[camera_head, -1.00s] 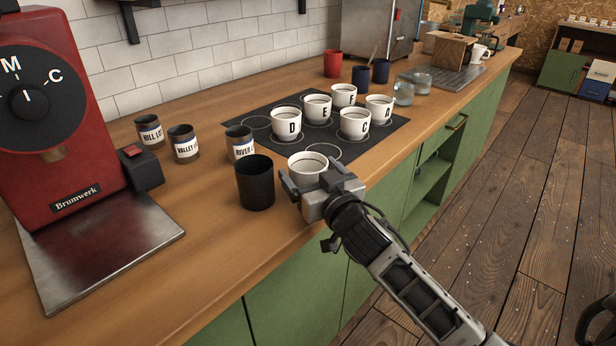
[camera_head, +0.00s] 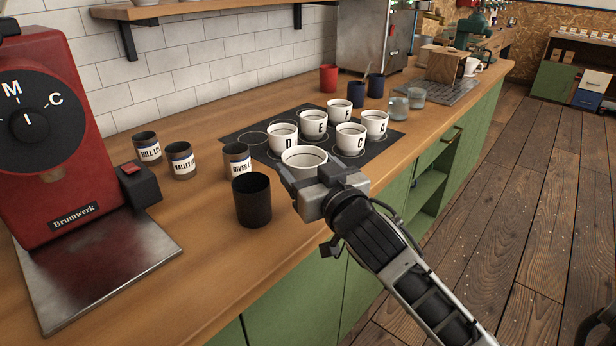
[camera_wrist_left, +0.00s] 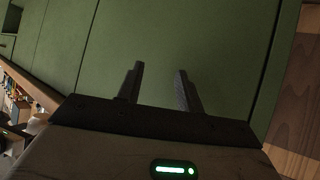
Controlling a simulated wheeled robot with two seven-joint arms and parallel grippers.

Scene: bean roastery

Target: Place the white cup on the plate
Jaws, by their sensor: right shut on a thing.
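My right gripper (camera_head: 312,182) is shut on a white cup (camera_head: 303,158) with dark contents. The cup is upright and appears raised over the near edge of a dark mat (camera_head: 257,142) with ring marks. The gripper hides its lower near side. Several other white cups, lettered D (camera_head: 283,138), E (camera_head: 314,124), F (camera_head: 340,109), C (camera_head: 351,139) and A (camera_head: 375,123), stand on the mat. No separate saucer shows; a flat metal plate (camera_head: 110,265) lies below the red machine. My left gripper (camera_wrist_left: 160,85) is open and empty before a green panel in the left wrist view.
A black cup (camera_head: 253,202) and labelled tins (camera_head: 181,161) stand left of the held cup. The red machine (camera_head: 50,130) fills the left. Red (camera_head: 328,78) and blue cups (camera_head: 357,92) and glasses (camera_head: 398,108) stand behind the mat. Bare wood lies at the front.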

